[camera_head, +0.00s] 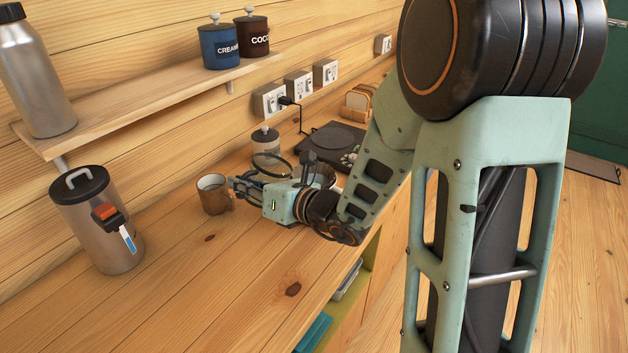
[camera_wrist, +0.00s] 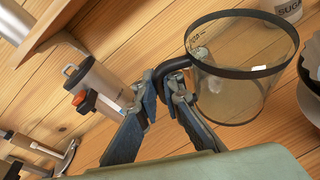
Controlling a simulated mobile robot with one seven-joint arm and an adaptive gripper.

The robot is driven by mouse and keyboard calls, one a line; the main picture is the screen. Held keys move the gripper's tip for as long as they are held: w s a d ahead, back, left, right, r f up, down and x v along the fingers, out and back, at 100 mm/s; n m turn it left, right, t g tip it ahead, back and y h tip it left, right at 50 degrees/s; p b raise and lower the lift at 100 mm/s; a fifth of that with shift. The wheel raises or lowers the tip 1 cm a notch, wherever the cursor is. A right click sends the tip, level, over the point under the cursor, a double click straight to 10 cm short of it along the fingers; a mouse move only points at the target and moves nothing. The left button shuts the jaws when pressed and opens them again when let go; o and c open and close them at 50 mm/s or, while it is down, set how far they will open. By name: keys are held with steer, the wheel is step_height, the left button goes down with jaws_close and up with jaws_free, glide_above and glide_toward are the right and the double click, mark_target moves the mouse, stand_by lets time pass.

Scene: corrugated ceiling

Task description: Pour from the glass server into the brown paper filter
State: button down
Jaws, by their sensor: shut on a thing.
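The glass server (camera_wrist: 232,92) is clear, with a dark rim and a black handle, and looks tilted in the wrist view. My gripper (camera_wrist: 165,88) is shut on its handle. In the head view the server (camera_head: 271,166) shows just behind my gripper (camera_head: 247,187), over the counter. I see no clear liquid in it. At the right edge of the wrist view, a pale brown fluted piece (camera_wrist: 312,57), which looks like the paper filter, sits close beside the server and is cut off by the frame. In the head view my wrist mostly hides that spot.
A brown mug (camera_head: 213,194) stands left of my gripper. A steel canister (camera_head: 100,222) with an orange clip stands farther left. Behind are a lidded jar (camera_head: 265,140) and a dark flat appliance (camera_head: 335,138). A wall shelf (camera_head: 150,98) overhangs the left. The front counter is clear.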

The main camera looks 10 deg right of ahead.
steer(key=a+f+n+h+b, duration=0.1)
steer(key=b, duration=0.1)
steer(key=s+a+f+n+h+b, duration=0.1)
steer(key=b, duration=0.2)
steer(key=f+b, duration=0.1)
steer(key=b, duration=0.1)
steer(key=shift+s+a+f+n+h, duration=0.2)
steer(key=shift+a+f+n+h, duration=0.2)
steer(key=shift+d, duration=0.1)
